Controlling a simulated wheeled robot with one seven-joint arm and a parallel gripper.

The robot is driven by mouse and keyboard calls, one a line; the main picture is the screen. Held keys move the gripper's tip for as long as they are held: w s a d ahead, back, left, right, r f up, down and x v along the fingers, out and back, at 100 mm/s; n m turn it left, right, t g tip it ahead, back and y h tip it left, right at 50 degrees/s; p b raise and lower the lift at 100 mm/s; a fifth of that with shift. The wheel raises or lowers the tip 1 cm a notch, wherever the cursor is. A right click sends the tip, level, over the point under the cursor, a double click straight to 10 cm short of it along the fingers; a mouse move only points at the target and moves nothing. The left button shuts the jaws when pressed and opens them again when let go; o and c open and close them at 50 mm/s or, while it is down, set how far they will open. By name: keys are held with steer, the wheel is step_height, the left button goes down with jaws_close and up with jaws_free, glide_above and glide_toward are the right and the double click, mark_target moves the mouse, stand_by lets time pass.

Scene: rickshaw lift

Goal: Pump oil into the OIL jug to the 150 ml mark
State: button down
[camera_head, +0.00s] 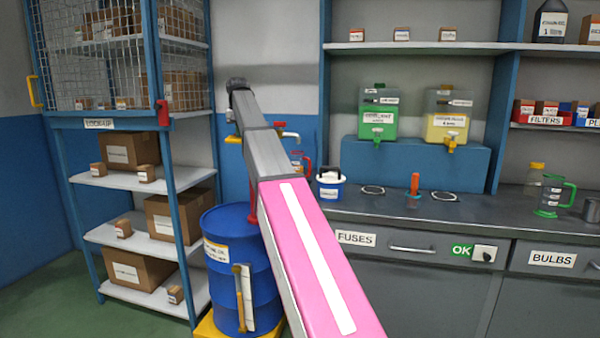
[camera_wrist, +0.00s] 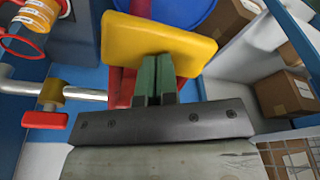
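The blue oil drum (camera_head: 236,275) stands left of the counter, a red pump post (camera_head: 253,205) rising from it behind my arm. A yellow pump handle (camera_wrist: 190,45) lies right in front of my gripper (camera_wrist: 157,62) in the wrist view. My green fingers are nearly together at the bar, seemingly touching it; none of it visibly passes between them. The head view hides the fingers behind my arm. A silver spout (camera_wrist: 85,94) with a yellow collar shows at left. A clear jug with red handle (camera_head: 299,162) is partly hidden; its label and oil level are unreadable.
A blue-and-white bucket (camera_head: 330,187) and a green-handled jug (camera_head: 553,197) stand on the counter (camera_head: 420,212). Green (camera_head: 378,115) and yellow (camera_head: 446,118) dispensers stand on a blue ledge. A shelf rack (camera_head: 113,180) with boxes is close on the left.

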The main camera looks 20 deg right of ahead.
steer(key=w+v, duration=0.2)
steer(key=v, duration=0.9)
steer(key=shift+r, duration=0.25)
steer(key=shift+w+d+r, duration=0.1)
steer(key=shift+w, duration=0.05)
stand_by(0.3)
steer(key=v, duration=0.3)
steer(key=w+v, duration=0.1)
steer(key=v, duration=0.1)
steer(key=shift+r, duration=0.5)
steer(key=shift+s, duration=0.1)
